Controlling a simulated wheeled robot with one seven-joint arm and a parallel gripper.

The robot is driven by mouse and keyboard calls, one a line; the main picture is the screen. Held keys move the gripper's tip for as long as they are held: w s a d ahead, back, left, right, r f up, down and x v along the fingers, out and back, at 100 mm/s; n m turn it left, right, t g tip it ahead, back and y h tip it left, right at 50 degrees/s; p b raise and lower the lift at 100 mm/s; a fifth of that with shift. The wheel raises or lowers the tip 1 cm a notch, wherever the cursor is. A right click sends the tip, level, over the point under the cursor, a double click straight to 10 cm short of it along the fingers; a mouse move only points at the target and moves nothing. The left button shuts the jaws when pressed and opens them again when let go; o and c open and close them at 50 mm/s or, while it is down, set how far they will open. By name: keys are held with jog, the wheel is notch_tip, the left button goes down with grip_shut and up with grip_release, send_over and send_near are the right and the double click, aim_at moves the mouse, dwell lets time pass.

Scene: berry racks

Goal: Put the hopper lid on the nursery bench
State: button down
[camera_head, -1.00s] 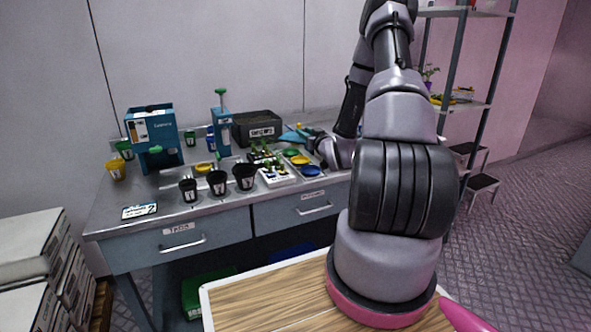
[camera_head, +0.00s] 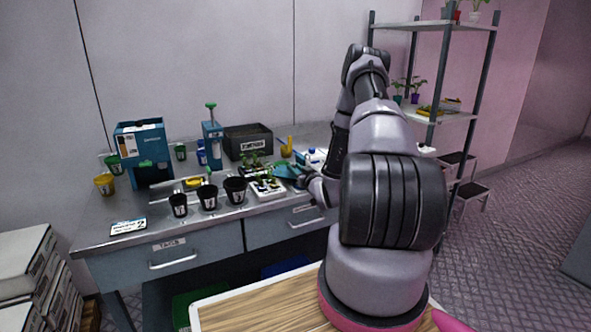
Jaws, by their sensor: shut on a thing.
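The nursery bench (camera_head: 130,212) is a grey steel-topped bench with drawers against the wall. My arm reaches over its right part. My gripper (camera_head: 301,176) is low over the bench top, partly hidden by my wrist. It looks shut on a flat teal piece, which appears to be the hopper lid (camera_head: 285,170). The lid is beside the white seedling tray (camera_head: 268,195). I cannot tell whether the lid touches the bench. A blue-teal box-shaped hopper machine (camera_head: 153,177) stands at the bench's back left.
Several black pots (camera_head: 208,198) stand along the front. A dark crate (camera_head: 233,146), a teal dispenser (camera_head: 212,132) and a yellow scoop (camera_head: 287,148) stand behind. A label card (camera_head: 128,226) lies at front left. A shelf rack (camera_head: 445,118) stands right. The front-left bench top has free room.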

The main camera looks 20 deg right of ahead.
jog(key=shift+f, duration=0.2)
jog(key=c, duration=1)
grip_release()
jog(key=shift+f, duration=0.1)
jog(key=shift+c, duration=0.2)
jog(key=o, duration=0.4)
